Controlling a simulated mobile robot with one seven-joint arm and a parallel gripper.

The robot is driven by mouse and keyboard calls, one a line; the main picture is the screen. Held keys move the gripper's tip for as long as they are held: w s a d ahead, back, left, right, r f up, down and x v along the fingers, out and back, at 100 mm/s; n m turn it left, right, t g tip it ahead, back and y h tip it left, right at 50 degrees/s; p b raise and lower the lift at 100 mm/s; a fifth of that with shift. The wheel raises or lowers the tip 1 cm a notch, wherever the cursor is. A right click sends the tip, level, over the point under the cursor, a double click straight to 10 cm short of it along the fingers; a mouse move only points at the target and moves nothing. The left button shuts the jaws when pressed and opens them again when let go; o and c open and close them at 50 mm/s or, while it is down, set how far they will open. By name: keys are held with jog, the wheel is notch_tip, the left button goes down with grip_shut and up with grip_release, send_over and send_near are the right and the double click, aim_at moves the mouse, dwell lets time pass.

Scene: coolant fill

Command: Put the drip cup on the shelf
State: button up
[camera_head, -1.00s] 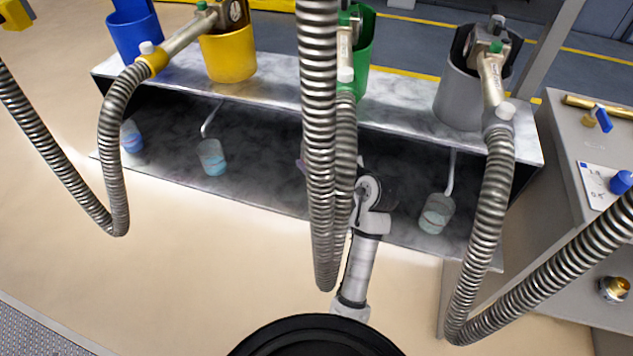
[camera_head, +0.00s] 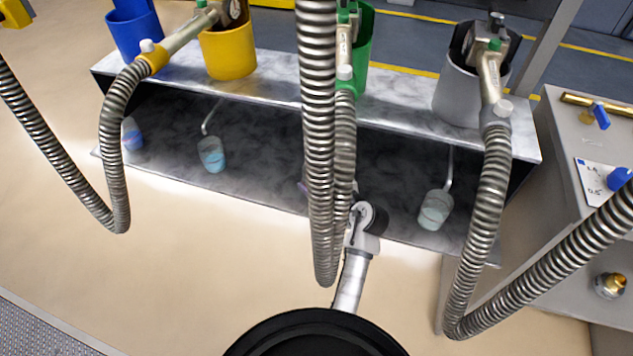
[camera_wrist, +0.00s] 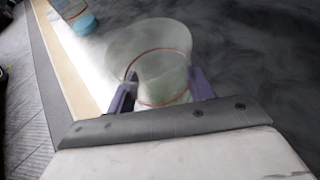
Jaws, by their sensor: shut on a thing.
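My gripper (camera_wrist: 162,84) has purple fingers on both sides of a clear, pale green drip cup (camera_wrist: 160,55) with a red ring, and is shut on it. The cup looks upright in the wrist view, close to a dark marbled surface; I cannot tell whether it touches it. In the head view, hoses hide the cup and most of my gripper. The lower shelf (camera_head: 270,165) is dark and marbled, under a paler upper shelf (camera_head: 275,85).
Other clear cups with bluish contents stand on the lower shelf: two at left (camera_head: 211,155) (camera_head: 132,135) and one at right (camera_head: 435,210). Metal hoses (camera_head: 319,130) hang in front. Coloured holders, including a yellow one (camera_head: 229,52), stand above. A grey cabinet (camera_head: 560,210) is at right.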

jog(key=o, duration=1)
jog(key=shift+f, duration=0.1)
jog(key=shift+o, duration=0.2)
jog(key=shift+r, duration=0.25)
jog(key=b+v, duration=0.1)
jog(key=v, duration=1.1)
jog(key=shift+f, duration=0.1)
